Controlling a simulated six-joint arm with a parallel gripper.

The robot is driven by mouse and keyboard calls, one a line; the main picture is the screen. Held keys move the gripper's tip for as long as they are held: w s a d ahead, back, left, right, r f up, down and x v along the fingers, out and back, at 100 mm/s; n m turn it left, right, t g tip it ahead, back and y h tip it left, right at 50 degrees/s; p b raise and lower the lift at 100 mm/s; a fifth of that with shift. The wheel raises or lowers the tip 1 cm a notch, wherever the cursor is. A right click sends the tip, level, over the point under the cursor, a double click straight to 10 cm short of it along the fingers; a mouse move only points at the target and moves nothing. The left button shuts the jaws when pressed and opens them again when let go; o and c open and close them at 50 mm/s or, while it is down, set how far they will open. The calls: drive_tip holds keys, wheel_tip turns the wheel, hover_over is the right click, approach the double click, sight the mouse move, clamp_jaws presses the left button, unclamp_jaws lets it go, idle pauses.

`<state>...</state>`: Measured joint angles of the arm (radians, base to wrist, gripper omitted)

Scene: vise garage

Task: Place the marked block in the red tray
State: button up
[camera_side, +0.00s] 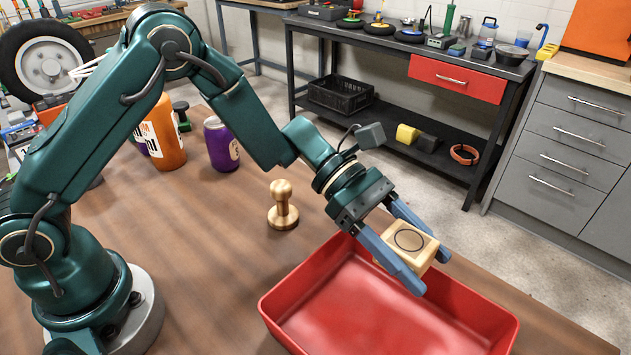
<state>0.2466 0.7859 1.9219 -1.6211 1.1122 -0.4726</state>
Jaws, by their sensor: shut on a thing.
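The marked block (410,243) is a pale wooden block with a dark circle on its upper face. My gripper (430,272) has its two blue fingers shut on opposite sides of it. The block is tilted in the picture and shows over the back right part of the red tray. The red tray (284,314) sits on the brown table in the lower middle of the view. Its visible floor is empty. The block and fingers hide part of the tray's back wall. I cannot tell how high the block is above the tray floor.
A brass knob-shaped piece (283,205) stands on the table behind the tray's left side. A purple can (221,144) and an orange bottle (162,135) stand farther back, beside my arm. The table's right edge runs close behind the tray. Table between my base and the tray is clear.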

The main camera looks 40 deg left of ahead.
hover_over(436, 354)
wheel_tip(436, 354, down, 4)
drive_tip(key=shift+a+f, duration=0.1)
drive_tip(key=shift+f, duration=2.2)
drive_tip(key=o, duration=1.4)
drive_tip(key=shift+f, duration=0.1)
